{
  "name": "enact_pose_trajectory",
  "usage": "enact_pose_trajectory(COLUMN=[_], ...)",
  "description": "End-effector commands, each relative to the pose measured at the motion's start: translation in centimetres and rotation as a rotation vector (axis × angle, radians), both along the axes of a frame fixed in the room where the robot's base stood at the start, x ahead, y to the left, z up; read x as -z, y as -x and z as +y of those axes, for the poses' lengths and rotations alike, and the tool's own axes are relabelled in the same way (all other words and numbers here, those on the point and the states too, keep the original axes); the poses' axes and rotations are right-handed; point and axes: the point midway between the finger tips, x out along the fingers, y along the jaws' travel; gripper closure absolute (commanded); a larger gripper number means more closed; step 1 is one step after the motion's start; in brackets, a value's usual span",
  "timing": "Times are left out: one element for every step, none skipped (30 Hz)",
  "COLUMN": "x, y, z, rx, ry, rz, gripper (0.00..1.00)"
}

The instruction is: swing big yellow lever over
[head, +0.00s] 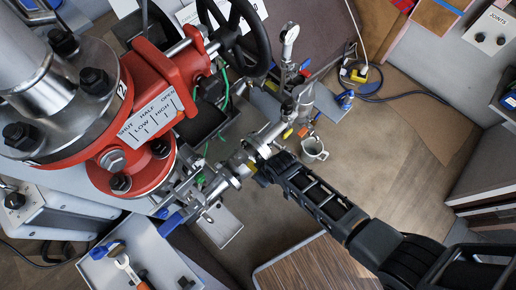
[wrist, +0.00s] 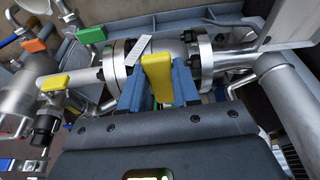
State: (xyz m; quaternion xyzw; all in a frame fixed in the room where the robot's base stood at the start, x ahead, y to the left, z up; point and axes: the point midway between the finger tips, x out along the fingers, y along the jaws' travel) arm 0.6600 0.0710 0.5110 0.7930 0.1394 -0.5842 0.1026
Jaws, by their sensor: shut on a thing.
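The big yellow lever (wrist: 157,76) stands in the middle of the wrist view, in front of a flanged steel valve body (wrist: 170,48). My gripper (wrist: 158,88) has its two blue fingers on either side of the lever and is shut on it. In the head view my gripper (head: 258,166) reaches in from the lower right to the steel pipework. There the lever is mostly hidden by the gripper.
A smaller yellow handle (wrist: 55,82), a green handle (wrist: 91,35) and an orange handle (wrist: 34,45) sit left of the valve. A red valve (head: 150,95) with a black handwheel (head: 245,35) stands at left in the head view. Open floor (head: 400,150) lies to the right.

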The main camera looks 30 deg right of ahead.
Motion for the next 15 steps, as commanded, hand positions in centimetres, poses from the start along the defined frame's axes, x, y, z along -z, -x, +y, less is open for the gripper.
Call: enact_pose_trajectory(x=[0.03,0.06,0.05,0.05,0.05,0.04,0.04,0.04,0.03,0.03,0.03,0.03,0.02,0.02,-0.03], y=[0.06,0.04,0.03,0.03,0.03,0.02,0.01,0.01,0.01,0.00,0.00,0.00,0.00,-0.01,-0.01], z=[0.14,0.10,0.08,0.07,0.06,0.06,0.05,0.04,0.04,0.03,0.03,0.02,0.01,0.01,0.01], rx=[0.002,0.002,0.002,0.002,0.002,0.002,0.002,0.002,0.002,0.002,0.002,0.002,0.002,0.002,0.002], ry=[0.000,0.000,0.000,0.000,0.000,0.000,0.000,0.000,0.000,0.000,0.000,0.000,0.000,0.000,0.000], rz=[0.001,0.001,0.001,0.001,0.001,0.001,0.001,0.001,0.001,0.001,0.001,0.001,0.001,0.001,0.001], gripper=[0.66,0.63,0.60,0.57,0.54,0.50,0.47,0.44,0.44,0.44,0.44,0.44,0.44,0.44,0.44])
